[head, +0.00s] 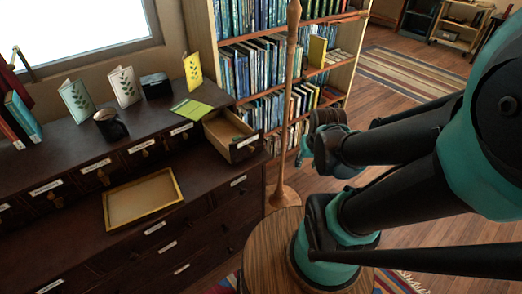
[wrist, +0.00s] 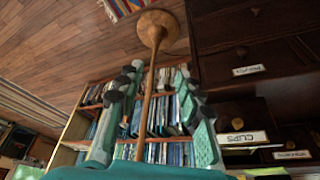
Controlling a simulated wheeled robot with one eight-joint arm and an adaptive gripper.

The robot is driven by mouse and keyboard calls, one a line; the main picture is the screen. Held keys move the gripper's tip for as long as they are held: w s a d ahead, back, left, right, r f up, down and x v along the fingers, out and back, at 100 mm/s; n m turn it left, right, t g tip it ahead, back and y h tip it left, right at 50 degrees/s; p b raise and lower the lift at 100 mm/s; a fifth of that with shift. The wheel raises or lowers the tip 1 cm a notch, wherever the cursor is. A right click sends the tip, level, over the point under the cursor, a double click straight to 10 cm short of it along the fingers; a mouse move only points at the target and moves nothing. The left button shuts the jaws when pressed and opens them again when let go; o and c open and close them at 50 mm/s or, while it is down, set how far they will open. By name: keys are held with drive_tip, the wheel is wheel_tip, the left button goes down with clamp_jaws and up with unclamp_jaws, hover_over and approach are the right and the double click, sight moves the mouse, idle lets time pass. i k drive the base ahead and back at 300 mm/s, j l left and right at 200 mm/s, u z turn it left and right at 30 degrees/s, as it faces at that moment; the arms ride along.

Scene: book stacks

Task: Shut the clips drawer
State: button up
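The clips drawer (head: 243,149) stands pulled out at the right end of the dark cabinet's upper row in the head view. The drawer front lies just right of the right finger in that picture.
A wooden pole (head: 287,120) on a round base stands between my gripper and the drawer in the head view. A bookcase (head: 345,85) is behind it. Cards and a wooden tray (head: 178,192) are on the cabinet (head: 60,160). A round wooden table (head: 262,250) is in front.

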sight(220, 126)
drive_tip(key=k+j+u, duration=0.45)
drive_tip(key=k+j, duration=0.2)
drive_tip(key=j, duration=0.25)
